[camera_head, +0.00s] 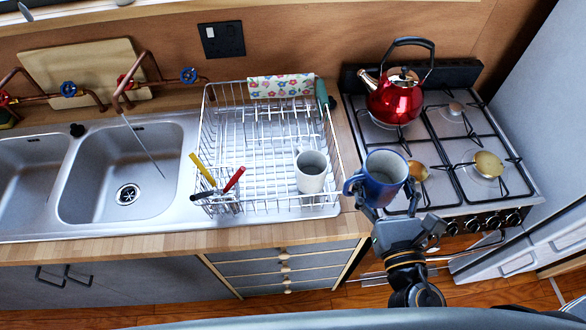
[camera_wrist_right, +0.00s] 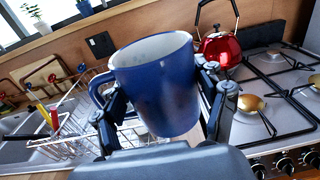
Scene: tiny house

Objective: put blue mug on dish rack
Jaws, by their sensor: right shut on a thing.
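The blue mug (camera_head: 382,182) is upright in my right gripper (camera_head: 398,217), near the front of the stove and to the right of the dish rack. In the right wrist view the mug (camera_wrist_right: 158,92) sits between both fingers of the gripper (camera_wrist_right: 165,115), with its handle to the left. The wire dish rack (camera_head: 205,135) stands on the counter between the sink and the stove. A white cup (camera_head: 311,173) stands in its front right part. My left gripper is not in view.
A red kettle (camera_head: 394,103) stands on the back left of the stove (camera_head: 470,140). Utensils with yellow and red handles (camera_head: 203,170) stand at the rack's front left. A floral cloth (camera_head: 281,86) hangs at its back. The rack's middle is clear.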

